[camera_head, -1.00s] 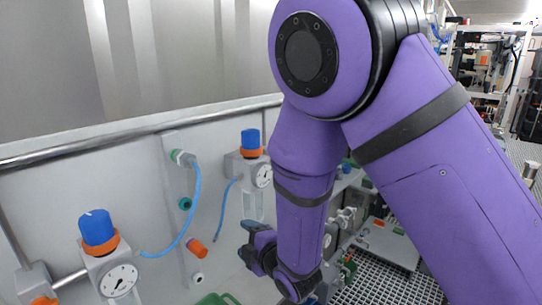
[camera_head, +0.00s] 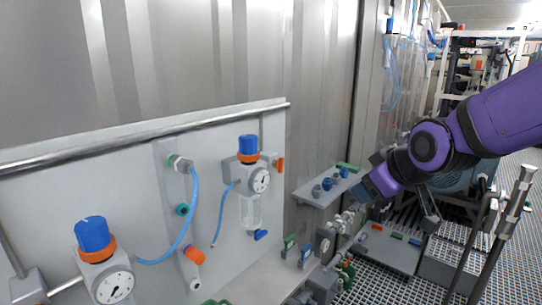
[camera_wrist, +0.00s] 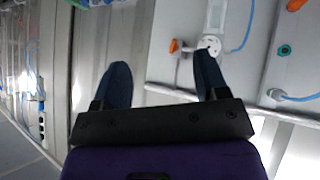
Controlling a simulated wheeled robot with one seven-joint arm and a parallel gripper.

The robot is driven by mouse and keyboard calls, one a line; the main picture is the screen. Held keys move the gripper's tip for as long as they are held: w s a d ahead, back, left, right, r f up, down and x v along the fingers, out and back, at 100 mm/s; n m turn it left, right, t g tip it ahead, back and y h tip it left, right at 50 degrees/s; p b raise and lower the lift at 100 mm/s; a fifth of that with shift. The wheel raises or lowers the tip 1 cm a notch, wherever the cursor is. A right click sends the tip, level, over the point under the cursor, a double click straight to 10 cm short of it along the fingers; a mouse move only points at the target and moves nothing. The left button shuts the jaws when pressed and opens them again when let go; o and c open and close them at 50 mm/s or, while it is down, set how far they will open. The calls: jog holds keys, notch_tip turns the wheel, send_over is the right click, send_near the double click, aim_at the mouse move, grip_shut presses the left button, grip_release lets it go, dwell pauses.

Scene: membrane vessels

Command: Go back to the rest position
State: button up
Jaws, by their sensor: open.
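In the wrist view the fingers stand in front of the grey wall and the panel's edge, apparently clear of both.
The wall panel carries two blue-capped regulators with gauges (camera_head: 97,256) (camera_head: 245,177) and a blue hose (camera_head: 190,215). A grey shelf (camera_head: 318,191) holds several fittings. Metal posts (camera_head: 503,235) stand at the right above grating floor (camera_head: 385,283). Space before the panel is open.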

jog(key=s+d+r+m+g+h, duration=0.1)
jog(key=s+d, duration=0.4)
jog(key=s, duration=0.5)
jog(key=s+d+r+m+g+h, duration=0.1)
jog(key=s+d+r+m, duration=0.3)
jog(key=s, duration=0.6)
jog(key=d+m+g, duration=0.1)
jog(key=m, duration=0.1)
jog(key=shift+m+g+h, duration=0.3)
jog(key=shift+g, duration=0.1)
jog(key=shift+w, duration=0.1)
